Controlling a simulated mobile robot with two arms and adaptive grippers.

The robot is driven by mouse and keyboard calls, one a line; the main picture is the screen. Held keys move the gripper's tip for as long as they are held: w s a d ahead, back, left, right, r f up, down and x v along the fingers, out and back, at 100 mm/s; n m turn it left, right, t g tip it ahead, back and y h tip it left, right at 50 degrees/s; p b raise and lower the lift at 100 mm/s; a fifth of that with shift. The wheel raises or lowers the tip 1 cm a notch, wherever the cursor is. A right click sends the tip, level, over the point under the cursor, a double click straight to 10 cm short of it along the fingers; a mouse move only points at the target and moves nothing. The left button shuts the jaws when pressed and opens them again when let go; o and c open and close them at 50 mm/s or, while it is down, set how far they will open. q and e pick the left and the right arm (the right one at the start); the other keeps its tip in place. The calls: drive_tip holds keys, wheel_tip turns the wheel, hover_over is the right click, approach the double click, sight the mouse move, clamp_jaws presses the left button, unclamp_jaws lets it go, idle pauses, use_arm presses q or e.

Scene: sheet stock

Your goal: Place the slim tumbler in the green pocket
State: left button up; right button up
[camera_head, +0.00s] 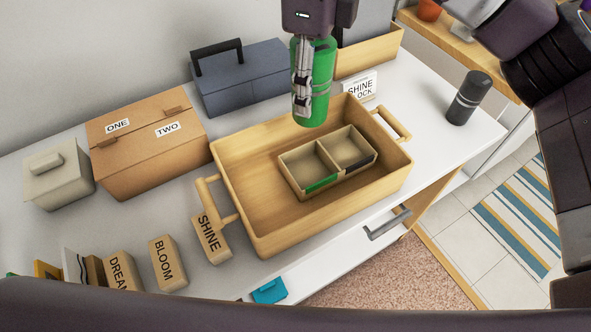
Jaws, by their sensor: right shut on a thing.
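A green cylindrical tumbler (321,80) is held upright in my right gripper (303,98), whose fingers close on its side. Its base is above the far side of the wooden tray (236,160), apart from the small two-pocket box inside. The green pocket (310,167) is the left compartment, with a green strip on its front wall. The right compartment (350,148) has a dark strip. Both pockets look empty. A dark grey tumbler (468,97) stands on the right of the counter. My left gripper is out of view.
A cardboard box (150,150), a blue-grey toolbox (240,80) and a lidded beige box (58,180) stand to the left and behind. Lettered wooden blocks, including SHINE (211,240), stand at front left.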

sight(315, 116)
drive_tip(key=f, duration=0.2)
drive_tip(key=f+p, duration=0.1)
drive_tip(key=f, duration=0.1)
drive_tip(key=d+f, duration=0.1)
drive_tip(key=f, duration=0.1)
drive_tip(key=shift+w+f+p, duration=0.1)
drive_tip(key=shift+f+p, duration=0.2)
drive_tip(key=shift+p, duration=0.05)
drive_tip(key=f+p, duration=0.1)
drive_tip(key=f, duration=0.3)
drive_tip(key=f+p, duration=0.1)
drive_tip(key=f, duration=0.3)
drive_tip(key=f+p, duration=0.1)
drive_tip(key=f, duration=0.3)
drive_tip(key=shift+a+f, duration=0.25)
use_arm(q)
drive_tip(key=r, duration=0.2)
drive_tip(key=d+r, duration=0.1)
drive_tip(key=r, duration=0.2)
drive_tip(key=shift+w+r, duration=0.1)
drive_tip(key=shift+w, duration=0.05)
use_arm(e)
drive_tip(key=shift+f, duration=0.1)
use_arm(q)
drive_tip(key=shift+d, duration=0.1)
